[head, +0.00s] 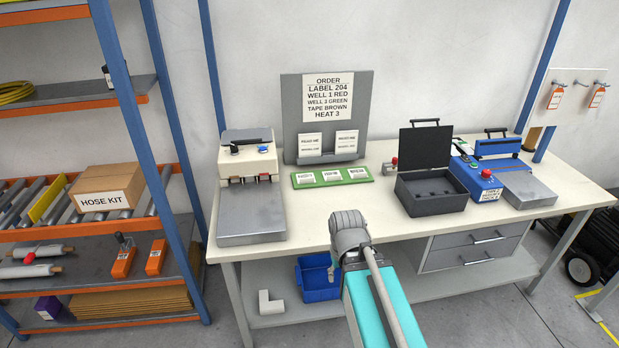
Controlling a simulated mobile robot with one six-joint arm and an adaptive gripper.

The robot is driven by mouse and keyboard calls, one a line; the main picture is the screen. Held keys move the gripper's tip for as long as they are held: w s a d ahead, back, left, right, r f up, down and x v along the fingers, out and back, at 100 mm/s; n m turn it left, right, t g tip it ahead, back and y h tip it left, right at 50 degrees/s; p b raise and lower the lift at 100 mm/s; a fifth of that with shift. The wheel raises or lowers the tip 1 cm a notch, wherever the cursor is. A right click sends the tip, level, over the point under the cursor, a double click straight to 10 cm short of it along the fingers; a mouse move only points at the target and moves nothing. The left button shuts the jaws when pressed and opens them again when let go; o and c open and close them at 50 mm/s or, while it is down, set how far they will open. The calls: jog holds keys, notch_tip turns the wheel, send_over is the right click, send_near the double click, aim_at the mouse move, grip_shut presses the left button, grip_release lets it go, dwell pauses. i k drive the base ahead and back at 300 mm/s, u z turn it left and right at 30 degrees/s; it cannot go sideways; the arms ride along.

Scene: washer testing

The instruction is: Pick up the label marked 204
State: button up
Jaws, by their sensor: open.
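The order board (327,118) stands at the back of the bench and reads LABEL 204. Two white cards, a left one (310,146) and a right one (347,141), stand on its ledge. Their print is too small to read. A green tray (365,181) in front of the board holds several small white labels (332,176), also unreadable, so I cannot tell which label is 204. My arm rises at the bottom middle, in front of the bench edge, with a grey joint at its visible end. I cannot make out my gripper's fingers.
A press with a metal plate (251,212) stands left of the tray. An open dark case (432,188) and a blue machine (474,179) stand to the right. Orange tags (556,97) hang on the right wall panel. The bench front (325,215) is clear.

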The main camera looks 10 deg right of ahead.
aim_at(306, 176)
jog(key=i, duration=0.9)
jog(key=u, duration=0.05)
